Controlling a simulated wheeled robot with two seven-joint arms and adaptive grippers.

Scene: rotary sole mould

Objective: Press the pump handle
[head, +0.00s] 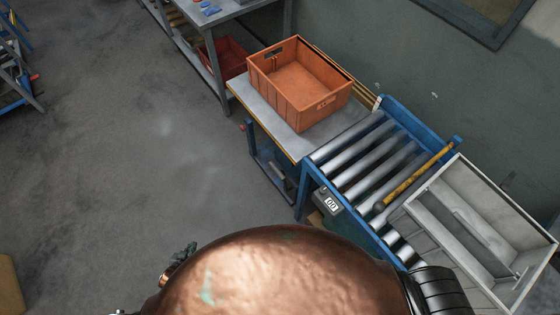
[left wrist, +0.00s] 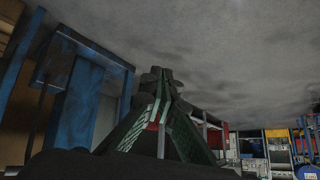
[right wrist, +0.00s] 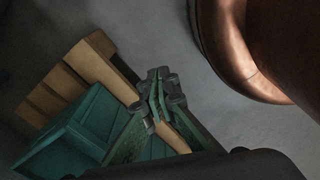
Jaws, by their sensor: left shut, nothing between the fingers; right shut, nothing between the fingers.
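I cannot make out a pump handle for certain in any view. My left gripper (head: 182,254) shows only in part at the bottom of the head view, beside my copper-coloured body. In the left wrist view my left gripper (left wrist: 160,82) has its green fingers together with nothing between them, pointing past blue frames. In the right wrist view my right gripper (right wrist: 158,90) is also shut and empty, in front of a teal box (right wrist: 75,130) and wooden slats (right wrist: 95,65). My right gripper is hidden in the head view.
A roller conveyor (head: 355,160) with a yellow bar (head: 420,173) across it stands at the right. A grey tray (head: 440,190) sits at its near end. An orange crate (head: 300,85) rests on the table (head: 255,105). The floor at the left is mostly clear.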

